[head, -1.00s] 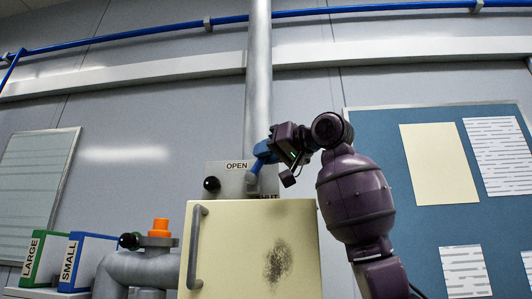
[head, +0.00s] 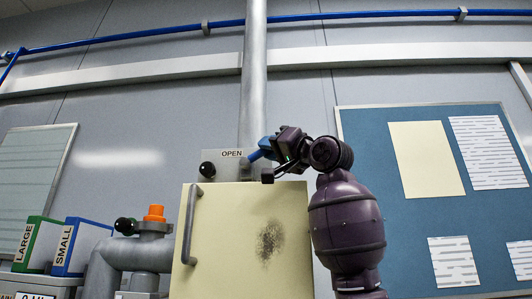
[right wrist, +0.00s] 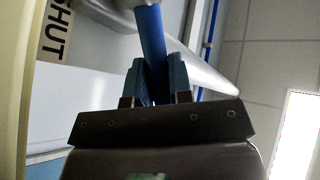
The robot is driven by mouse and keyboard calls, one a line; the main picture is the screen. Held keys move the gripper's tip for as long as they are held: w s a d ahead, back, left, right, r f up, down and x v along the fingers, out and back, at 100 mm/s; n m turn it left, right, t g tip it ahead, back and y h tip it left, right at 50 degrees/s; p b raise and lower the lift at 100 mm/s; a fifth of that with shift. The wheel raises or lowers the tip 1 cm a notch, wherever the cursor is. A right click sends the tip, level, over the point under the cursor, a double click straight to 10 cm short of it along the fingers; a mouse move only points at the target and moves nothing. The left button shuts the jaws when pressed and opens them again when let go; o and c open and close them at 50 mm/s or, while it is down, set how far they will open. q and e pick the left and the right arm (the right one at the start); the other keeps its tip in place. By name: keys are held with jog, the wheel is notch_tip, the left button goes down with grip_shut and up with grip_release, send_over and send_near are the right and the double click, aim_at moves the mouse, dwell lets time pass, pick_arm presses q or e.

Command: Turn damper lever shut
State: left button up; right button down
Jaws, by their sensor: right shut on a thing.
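The damper lever (head: 258,154) has a blue handle and sits at a grey plate (head: 222,168) on the pipe above the cream cabinet. It slants up to the right, below and right of the OPEN label (head: 232,154). My right gripper (head: 272,149) is shut on the blue handle. In the right wrist view the handle (right wrist: 152,35) runs between my two fingers (right wrist: 156,85). The SHUT label (right wrist: 56,30) shows at the upper left there; in the head view it is hidden behind my gripper. My left gripper is out of view.
The cream cabinet door (head: 235,245) with a dark smudge stands just below my gripper. A black knob (head: 207,169) is on the plate's left. An orange-capped valve (head: 154,213) and binders (head: 80,245) are at the left. A blue board (head: 380,180) hangs at the right.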

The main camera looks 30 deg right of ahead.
dwell(0.3)
jog(key=c, duration=1)
grip_release()
jog(key=shift+c, duration=0.2)
jog(key=shift+s, duration=0.15)
jog(key=shift+s+d+f, duration=0.15)
jog(key=shift+s+f, duration=0.05)
jog(key=shift+f, duration=0.05)
jog(key=b+v, duration=0.2)
jog(key=v, duration=0.8)
